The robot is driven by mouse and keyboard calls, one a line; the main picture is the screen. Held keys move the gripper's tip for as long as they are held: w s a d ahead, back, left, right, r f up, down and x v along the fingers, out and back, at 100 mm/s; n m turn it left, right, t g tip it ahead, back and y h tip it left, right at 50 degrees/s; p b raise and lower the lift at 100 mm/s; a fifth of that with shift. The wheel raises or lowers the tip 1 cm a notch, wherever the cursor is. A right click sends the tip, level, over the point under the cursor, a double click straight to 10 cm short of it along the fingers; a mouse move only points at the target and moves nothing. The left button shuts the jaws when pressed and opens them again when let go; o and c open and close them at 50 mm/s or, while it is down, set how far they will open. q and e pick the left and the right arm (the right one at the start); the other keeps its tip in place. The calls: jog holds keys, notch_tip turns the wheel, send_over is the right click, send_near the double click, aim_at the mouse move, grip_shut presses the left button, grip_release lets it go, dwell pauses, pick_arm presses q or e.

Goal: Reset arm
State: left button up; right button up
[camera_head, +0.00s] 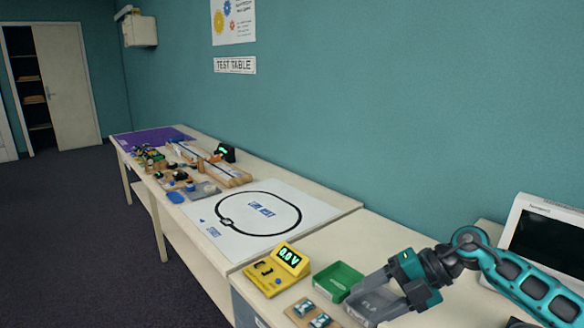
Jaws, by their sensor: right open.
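My right arm comes in from the right edge, and its teal and grey gripper (366,304) hangs over the near table at the lower right. Its jaws are apart with nothing visibly held between them. The jaws overlap a grey surface, so their exact clearance from the table cannot be told. My left gripper is not in view.
A green tray (338,279), a yellow meter (278,268) reading 0.0 V and a small board with parts (313,313) sit left of the gripper. A white monitor (546,245) stands behind the arm. A track mat (206,213) and cluttered parts lie farther off.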

jog(key=s+a+m+t+y, duration=0.35)
jog(key=a+y, duration=0.25)
jog(key=a, duration=0.4)
jog(key=s+d+f+m+t+h, duration=0.3)
jog(key=s+d+f+m+h, duration=0.2)
jog(key=f+m, duration=0.5)
jog(key=s+d+f+m+t+h, duration=0.3)
jog(key=s+d+f+m+h, duration=0.3)
jog(key=m, duration=1)
jog(key=s+f+h, duration=0.3)
jog(key=s+f, duration=0.1)
jog(key=s, duration=0.1)
jog(key=shift+s+f+h, duration=0.25)
jog(key=shift+s+h, duration=0.05)
jog(key=shift+s, duration=0.1)
